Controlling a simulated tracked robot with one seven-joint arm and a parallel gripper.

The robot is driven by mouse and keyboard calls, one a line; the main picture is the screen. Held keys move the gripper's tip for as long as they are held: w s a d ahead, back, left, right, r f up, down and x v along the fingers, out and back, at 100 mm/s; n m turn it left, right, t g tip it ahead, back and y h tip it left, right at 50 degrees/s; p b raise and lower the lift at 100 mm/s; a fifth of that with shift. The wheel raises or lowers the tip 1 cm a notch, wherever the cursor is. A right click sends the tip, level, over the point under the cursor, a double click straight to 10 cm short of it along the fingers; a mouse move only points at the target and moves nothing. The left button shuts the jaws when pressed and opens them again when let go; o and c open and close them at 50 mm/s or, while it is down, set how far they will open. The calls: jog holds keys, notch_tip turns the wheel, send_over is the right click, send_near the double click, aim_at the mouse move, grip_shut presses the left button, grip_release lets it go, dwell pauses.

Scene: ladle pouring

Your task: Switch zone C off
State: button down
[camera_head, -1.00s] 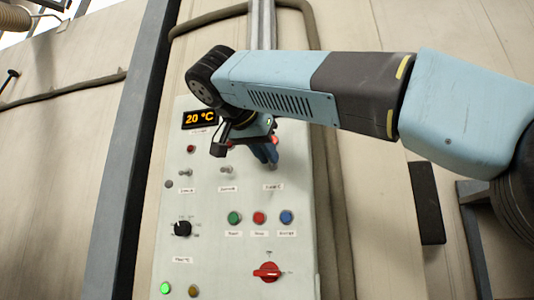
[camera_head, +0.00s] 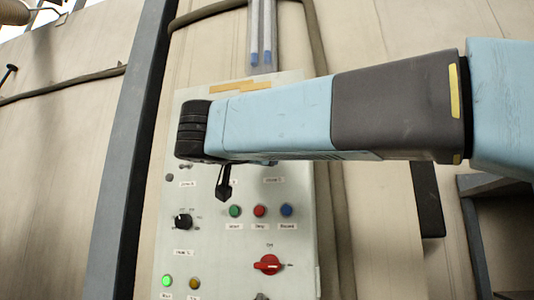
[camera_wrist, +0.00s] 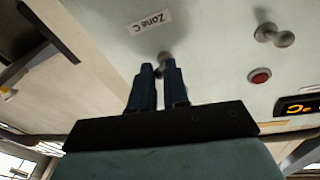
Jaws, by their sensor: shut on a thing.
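The zone C toggle switch (camera_wrist: 165,57) shows at the fingertips in the wrist view, beside its "Zone C" label (camera_wrist: 150,21). My gripper (camera_wrist: 158,71) has its two blue fingers on either side of the lever and is shut on it. Which way the lever is tilted is hard to tell. In the head view my arm hides the fingers and this switch; the zone C label (camera_head: 274,180) shows just below the arm. The zone C lamp is not visible.
The grey panel (camera_head: 215,255) also bears green (camera_head: 235,211), red (camera_head: 260,211) and blue (camera_head: 286,210) buttons, a black knob (camera_head: 183,222) and a red rotary switch (camera_head: 268,264). In the wrist view a neighbouring toggle (camera_wrist: 273,35) and red lamp (camera_wrist: 260,76) are close by.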

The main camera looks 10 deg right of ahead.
jog(key=shift+w+f+t+h, duration=0.1)
jog(key=shift+f+t+h, duration=0.4)
jog(key=shift+t, duration=0.2)
jog(key=c, duration=1.1)
grip_release()
jog(key=v, duration=1.4)
jog(key=shift+w+f, duration=0.1)
jog(key=shift+d, duration=0.1)
